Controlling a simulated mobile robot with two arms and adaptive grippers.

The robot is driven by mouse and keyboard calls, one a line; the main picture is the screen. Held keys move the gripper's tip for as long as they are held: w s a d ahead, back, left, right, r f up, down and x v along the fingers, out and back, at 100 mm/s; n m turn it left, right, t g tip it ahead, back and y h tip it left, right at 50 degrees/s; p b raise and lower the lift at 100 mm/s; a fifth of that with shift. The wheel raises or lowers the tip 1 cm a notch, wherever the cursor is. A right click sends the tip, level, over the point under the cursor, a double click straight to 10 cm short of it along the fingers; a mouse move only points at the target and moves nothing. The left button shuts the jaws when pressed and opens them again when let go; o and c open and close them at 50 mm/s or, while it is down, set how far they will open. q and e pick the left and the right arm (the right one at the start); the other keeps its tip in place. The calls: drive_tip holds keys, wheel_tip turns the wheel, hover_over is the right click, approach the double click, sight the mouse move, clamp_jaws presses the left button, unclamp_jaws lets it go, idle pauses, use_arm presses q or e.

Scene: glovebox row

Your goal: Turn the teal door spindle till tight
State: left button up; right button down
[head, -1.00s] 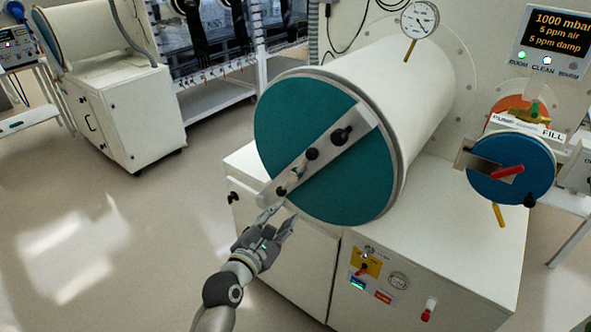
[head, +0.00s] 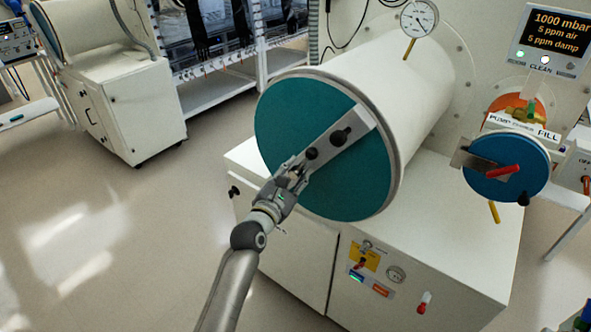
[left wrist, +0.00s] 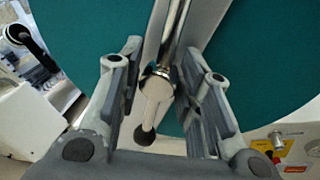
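The large teal round door (head: 349,180) closes the front of a white cylinder, with a pale metal bar (head: 358,122) slanting across it. Black knobs (head: 312,153) show on the bar in the head view. My left gripper (head: 297,168) is at the lower left part of the bar and hides what lies there. In the left wrist view, my left gripper (left wrist: 158,62) is open, with one finger on each side of the metal spindle (left wrist: 157,84). A black ball end (left wrist: 144,135) shows below it. I cannot tell whether either finger touches the spindle. My right gripper is not in view.
A smaller blue door (head: 509,168) with a red handle is at the right, below a lit display (head: 546,40). A gauge (head: 419,18) stands above the cylinder. The white cabinet (head: 440,270) is underneath. The floor at left is clear.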

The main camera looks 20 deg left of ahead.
use_arm(q)
drive_tip(key=shift+w, duration=0.3)
drive_tip(key=shift+c, duration=0.3)
clamp_jaws()
